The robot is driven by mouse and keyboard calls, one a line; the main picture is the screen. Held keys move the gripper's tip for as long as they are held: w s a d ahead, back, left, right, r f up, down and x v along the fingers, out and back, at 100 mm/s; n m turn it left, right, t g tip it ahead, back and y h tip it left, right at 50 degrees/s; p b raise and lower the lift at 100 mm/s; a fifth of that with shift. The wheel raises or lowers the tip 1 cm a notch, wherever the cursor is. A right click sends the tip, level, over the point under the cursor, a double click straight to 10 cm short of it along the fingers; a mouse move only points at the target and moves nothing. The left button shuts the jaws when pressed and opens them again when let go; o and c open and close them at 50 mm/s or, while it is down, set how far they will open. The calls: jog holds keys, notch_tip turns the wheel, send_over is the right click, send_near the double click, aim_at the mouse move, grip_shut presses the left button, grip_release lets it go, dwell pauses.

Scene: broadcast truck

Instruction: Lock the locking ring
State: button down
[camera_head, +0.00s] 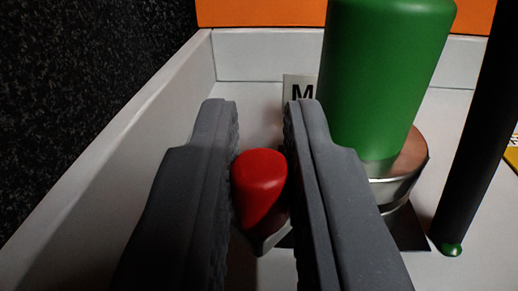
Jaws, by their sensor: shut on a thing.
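My gripper (262,108) shows in the head camera view with its two grey ribbed fingers on either side of a red rounded knob (260,183). The fingers are shut on this knob, which tapers downward to a pale or metallic part beneath it. To the right stands a green cylinder (385,80) on a silvery metal ring (398,180). This ring may be the locking ring, but I cannot tell for sure. The right finger hides part of the ring and the base below. How the knob joins the ring is hidden.
A white tray-like surround has a raised wall (110,140) on the left and along the back. A label with an "M" (301,92) stands behind the right finger. A black rod (480,130) with a green tip rises at the right. An orange panel (260,12) is behind.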

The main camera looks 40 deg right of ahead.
dwell(0.4)
jog(key=c, duration=1.7)
grip_release()
jog(key=shift+c, duration=0.2)
jog(key=p+v, duration=0.2)
jog(key=v, duration=1.1)
jog(key=shift+s+a, duration=0.15)
jog(key=shift+a, duration=0.2)
jog(key=b+x, duration=0.2)
jog(key=x, duration=1.1)
jog(key=shift+w+d, duration=0.2)
jog(key=shift+d, duration=0.15)
jog(key=shift+s+a, duration=0.1)
